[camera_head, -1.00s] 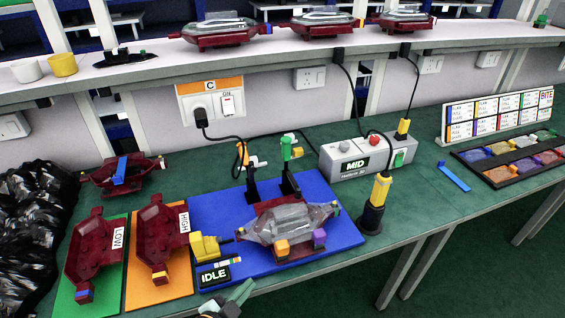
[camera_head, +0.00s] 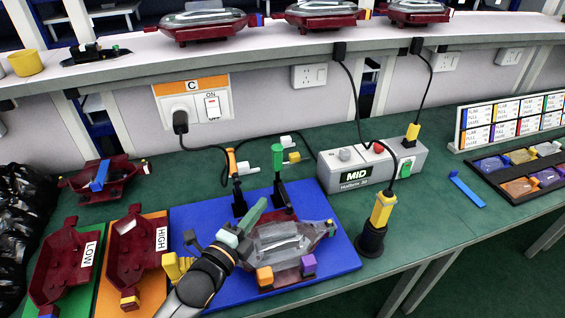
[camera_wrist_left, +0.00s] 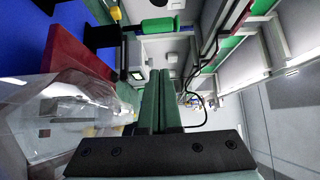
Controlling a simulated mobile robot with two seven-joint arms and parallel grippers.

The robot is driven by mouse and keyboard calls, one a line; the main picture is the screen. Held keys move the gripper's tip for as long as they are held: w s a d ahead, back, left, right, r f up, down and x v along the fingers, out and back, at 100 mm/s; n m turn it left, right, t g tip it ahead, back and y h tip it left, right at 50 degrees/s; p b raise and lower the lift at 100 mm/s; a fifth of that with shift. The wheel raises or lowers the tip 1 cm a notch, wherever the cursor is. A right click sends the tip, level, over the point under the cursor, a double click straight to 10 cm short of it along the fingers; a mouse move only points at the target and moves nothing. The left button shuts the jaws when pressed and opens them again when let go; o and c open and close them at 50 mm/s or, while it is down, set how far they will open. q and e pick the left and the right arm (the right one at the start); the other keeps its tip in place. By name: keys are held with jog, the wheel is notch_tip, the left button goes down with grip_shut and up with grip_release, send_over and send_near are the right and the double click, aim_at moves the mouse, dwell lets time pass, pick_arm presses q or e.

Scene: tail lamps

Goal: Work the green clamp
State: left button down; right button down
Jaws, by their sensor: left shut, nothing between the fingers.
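The green clamp (camera_head: 278,158) stands at the back of the blue board (camera_head: 335,255), its green handle upright on a black post. In the left wrist view, a green cylinder, apparently its handle (camera_wrist_left: 158,25), shows at the top beyond the fingers. My left gripper (camera_head: 258,208) is shut and empty, its green fingers above the left side of the clear-topped lamp (camera_head: 285,240). The fingertips are left of and in front of the clamp post, apparently apart from it. The left wrist view shows the shut fingers (camera_wrist_left: 160,78) beside the clear lamp cover (camera_wrist_left: 60,115). My right gripper is not in view.
An orange-handled clamp (camera_head: 233,165) stands close left of the green one. A grey control box (camera_head: 370,163) reading MID and a yellow-black plug holder (camera_head: 377,220) stand at right. LOW and HIGH red housings (camera_head: 135,250) lie at left. Cables hang behind the clamps.

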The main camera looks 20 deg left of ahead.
pick_arm(q)
jog(key=shift+w+r, duration=0.1)
jog(key=shift+w, duration=0.35)
send_near(282, 161)
jog(key=w+d, duration=0.2)
jog(key=d, duration=0.1)
jog(key=shift+w+a, duration=0.3)
jog(key=shift+w, duration=0.3)
jog(key=shift+w+a, duration=0.3)
jog(key=shift+w, duration=0.35)
jog(key=shift+w+a, duration=0.3)
jog(key=shift+w, duration=0.3)
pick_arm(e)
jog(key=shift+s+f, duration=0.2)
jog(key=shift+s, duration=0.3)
pick_arm(q)
jog(key=shift+w, duration=0.15)
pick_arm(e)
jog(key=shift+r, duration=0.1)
